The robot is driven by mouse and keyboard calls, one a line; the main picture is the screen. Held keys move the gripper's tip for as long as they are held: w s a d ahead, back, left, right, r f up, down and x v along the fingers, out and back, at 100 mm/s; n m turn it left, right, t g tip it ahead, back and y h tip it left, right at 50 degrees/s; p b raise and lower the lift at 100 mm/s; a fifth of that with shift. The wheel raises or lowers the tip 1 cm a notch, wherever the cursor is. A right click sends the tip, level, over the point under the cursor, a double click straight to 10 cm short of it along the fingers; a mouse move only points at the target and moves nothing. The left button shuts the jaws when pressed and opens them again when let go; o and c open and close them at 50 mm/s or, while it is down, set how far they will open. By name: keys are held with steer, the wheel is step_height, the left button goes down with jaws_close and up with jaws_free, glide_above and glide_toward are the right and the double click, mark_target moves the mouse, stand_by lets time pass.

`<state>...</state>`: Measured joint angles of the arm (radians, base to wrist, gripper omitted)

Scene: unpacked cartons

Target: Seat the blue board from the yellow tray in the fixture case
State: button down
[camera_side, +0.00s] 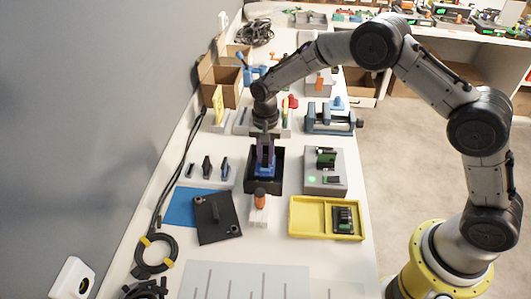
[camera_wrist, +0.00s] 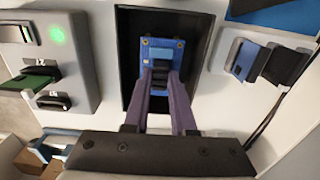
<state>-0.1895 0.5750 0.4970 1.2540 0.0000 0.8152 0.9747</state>
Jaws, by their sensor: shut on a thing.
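The blue board (camera_wrist: 161,47) is between the fingertips of my gripper (camera_wrist: 161,80) in the wrist view. My gripper is shut on its dark middle part. The board lies within the outline of the black fixture case (camera_wrist: 198,30), towards its middle, with dark floor showing around it. In the side view my gripper (camera_side: 265,150) points down into the case (camera_side: 278,187), and the blue board (camera_side: 264,171) shows low between its walls. I cannot tell whether the board touches the case floor. The yellow tray (camera_side: 309,231) has an empty left compartment and a dark-green board in the right one.
A grey box with a green light (camera_side: 325,184) stands just right of the case. An orange-topped item (camera_side: 260,198) stands close in front. A black plate with a handle (camera_side: 215,230) lies on a blue sheet to the left. Small connectors (camera_side: 207,168) stand left.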

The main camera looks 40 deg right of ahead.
steer(key=shift+f, duration=1.25)
steer(key=c, duration=0.7)
jaws_free()
steer(key=shift+o, duration=0.2)
step_height(320, 180, up, 14)
steer(key=shift+f, duration=0.1)
